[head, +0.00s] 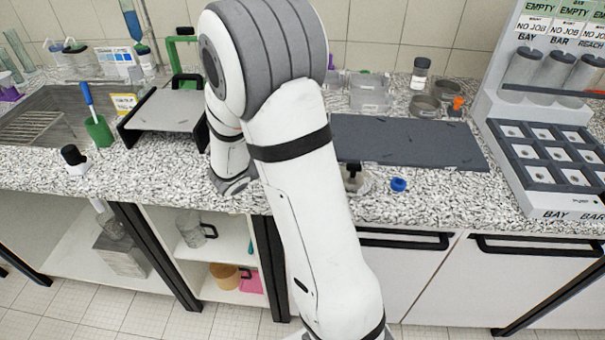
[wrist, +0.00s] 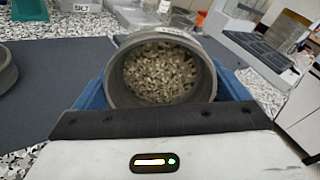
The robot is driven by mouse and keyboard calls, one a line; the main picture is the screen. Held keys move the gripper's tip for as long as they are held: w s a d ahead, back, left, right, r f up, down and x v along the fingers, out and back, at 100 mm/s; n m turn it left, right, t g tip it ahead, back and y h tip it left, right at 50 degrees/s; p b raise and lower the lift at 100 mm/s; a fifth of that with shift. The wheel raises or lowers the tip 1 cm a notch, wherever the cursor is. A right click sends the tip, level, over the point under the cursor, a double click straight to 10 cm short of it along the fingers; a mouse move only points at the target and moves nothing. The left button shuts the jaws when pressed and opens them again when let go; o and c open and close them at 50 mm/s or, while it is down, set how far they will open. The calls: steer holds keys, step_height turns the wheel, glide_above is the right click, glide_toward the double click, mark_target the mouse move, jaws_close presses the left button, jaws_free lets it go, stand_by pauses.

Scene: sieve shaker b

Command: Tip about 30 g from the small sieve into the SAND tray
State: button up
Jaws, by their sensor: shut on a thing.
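In the wrist view my gripper (wrist: 160,100) is shut on a round grey sieve (wrist: 115,88), with a blue finger at each side. Its open mouth faces the camera, and coarse beige-grey grains (wrist: 160,72) lie inside. I cannot tell its exact tilt. In the head view my arm hides the gripper and the sieve. A tray label reading SILT (wrist: 81,7) shows at the top of the wrist view. I cannot make out a SAND label. A clear tray (head: 370,93) stands at the back of the counter in the head view.
A dark mat (head: 410,141) covers the counter right of my arm, with a blue cap (head: 398,184) in front. Round grey pans (head: 424,106) stand behind it. A rack (head: 545,155) stands at the right. Another round grey rim (wrist: 6,72) shows at the wrist view's left edge.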

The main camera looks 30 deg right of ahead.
stand_by(0.3)
